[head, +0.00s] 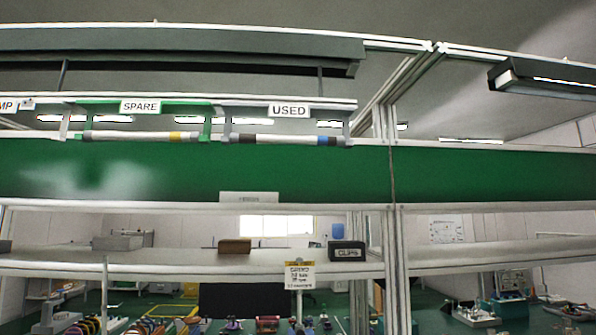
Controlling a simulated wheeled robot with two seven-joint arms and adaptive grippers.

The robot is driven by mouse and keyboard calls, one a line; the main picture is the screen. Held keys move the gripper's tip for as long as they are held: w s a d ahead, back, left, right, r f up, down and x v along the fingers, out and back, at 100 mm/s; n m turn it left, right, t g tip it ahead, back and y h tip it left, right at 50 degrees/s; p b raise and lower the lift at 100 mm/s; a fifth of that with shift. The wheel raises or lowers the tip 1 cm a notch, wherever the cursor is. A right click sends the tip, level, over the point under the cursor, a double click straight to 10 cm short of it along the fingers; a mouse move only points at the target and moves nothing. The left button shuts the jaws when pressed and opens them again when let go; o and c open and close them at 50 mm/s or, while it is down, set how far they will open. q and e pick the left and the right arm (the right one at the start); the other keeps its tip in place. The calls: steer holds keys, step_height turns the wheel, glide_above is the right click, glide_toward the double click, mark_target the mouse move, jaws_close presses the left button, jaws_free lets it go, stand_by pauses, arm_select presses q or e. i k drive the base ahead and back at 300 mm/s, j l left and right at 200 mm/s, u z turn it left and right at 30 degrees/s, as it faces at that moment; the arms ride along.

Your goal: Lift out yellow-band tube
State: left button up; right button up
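The yellow-band tube (140,135) is white with grey ends and a yellow band near its right end. It lies level across the green holder marked SPARE (140,106), high up on the row. Another white tube, with a blue band (285,139), lies to its right at the grey holder marked USED (290,110). Neither of my grippers is in view.
A green panel (300,172) runs below the tubes. A lamp housing (190,49) hangs above them. A metal post (390,230) stands to the right. The shelf below holds a brown block (235,246) and a dark CLIPS box (346,252).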

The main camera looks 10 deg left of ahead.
mark_target(180, 137)
steer(key=u, duration=1.35)
